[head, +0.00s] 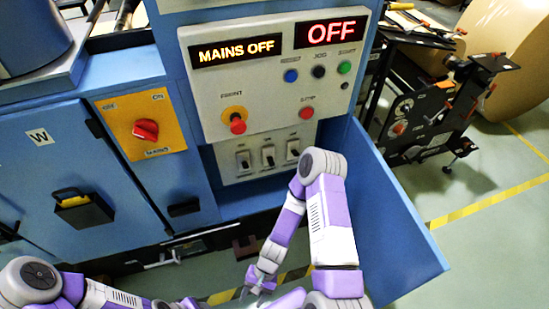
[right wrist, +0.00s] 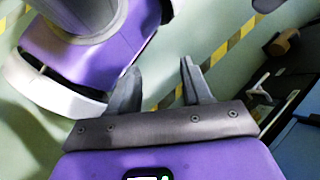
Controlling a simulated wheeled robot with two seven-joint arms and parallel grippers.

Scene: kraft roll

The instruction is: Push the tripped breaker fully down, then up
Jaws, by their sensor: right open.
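Three breakers sit in a grey panel (head: 230,174) low on the blue cabinet: left (head: 243,160), middle (head: 268,156) and right (head: 293,149). Each has a small dark lever; the levers are too small to tell which one is tripped. My right elbow is just right of the right breaker. My right gripper (head: 254,283) hangs well below the breakers, near the floor stripe. In the right wrist view the right gripper (right wrist: 160,84) is open, with nothing between its fingers. My left arm shows at the bottom left, but its gripper cannot be made out.
Above the breakers are a lit MAINS OFF sign (head: 237,50), an OFF sign (head: 331,32) and several buttons. A red rotary switch (head: 145,130) sits on a yellow plate at left. An open blue door panel (head: 395,225) stands at right. A padlock-like yellow-black handle (head: 72,201) is on the left door.

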